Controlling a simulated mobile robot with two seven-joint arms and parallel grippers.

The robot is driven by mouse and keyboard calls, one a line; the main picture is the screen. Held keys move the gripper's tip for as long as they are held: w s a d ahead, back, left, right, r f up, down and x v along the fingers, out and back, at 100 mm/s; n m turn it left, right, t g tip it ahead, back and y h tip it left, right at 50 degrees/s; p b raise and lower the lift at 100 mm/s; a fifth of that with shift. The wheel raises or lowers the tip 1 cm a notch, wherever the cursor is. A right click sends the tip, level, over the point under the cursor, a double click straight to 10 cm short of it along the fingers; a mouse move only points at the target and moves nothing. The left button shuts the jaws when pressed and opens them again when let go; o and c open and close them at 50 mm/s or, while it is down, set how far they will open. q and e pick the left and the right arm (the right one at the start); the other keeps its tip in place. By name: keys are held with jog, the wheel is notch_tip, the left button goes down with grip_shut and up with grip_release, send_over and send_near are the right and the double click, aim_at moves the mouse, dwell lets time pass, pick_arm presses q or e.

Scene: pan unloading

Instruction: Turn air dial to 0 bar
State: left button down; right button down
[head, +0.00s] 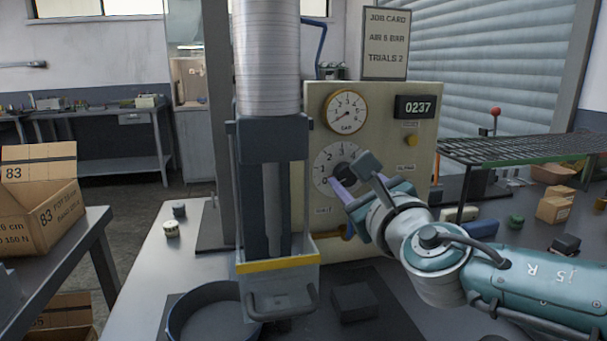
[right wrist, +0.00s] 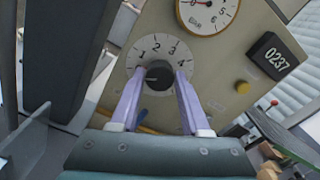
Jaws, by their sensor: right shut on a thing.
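The air dial (head: 324,160) is a pale round scale on the front of the cream panel, with a dark knob (head: 341,171) at its centre. My right gripper (head: 350,177) is shut on the knob, one purple finger on each side. In the right wrist view, the knob (right wrist: 159,75) sits between the two fingertips, below the numbers 1 to 4. A small pale mark on its left side points left, below the 1. The finger hides part of the scale there. The 0 shows at the lower left in the head view. My left gripper is not in view.
Above the dial is a round pressure gauge (head: 346,111), beside a counter (head: 416,107) reading 0237. A grey press column (head: 272,190) with a yellow-striped guard stands close left of the panel. A mesh rack (head: 520,148) is at right. A dark pan (head: 210,312) lies below.

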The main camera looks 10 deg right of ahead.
jog(key=shift+n, duration=0.4)
jog(key=shift+c, duration=1.9)
grip_release()
jog(key=shift+s, duration=0.1)
jog(key=shift+s+p, duration=0.3)
jog(key=shift+p, duration=0.15)
jog(key=s+p, duration=0.2)
jog(key=s, duration=0.7)
jog(key=shift+d+p, duration=0.15)
jog(key=shift+p, duration=0.15)
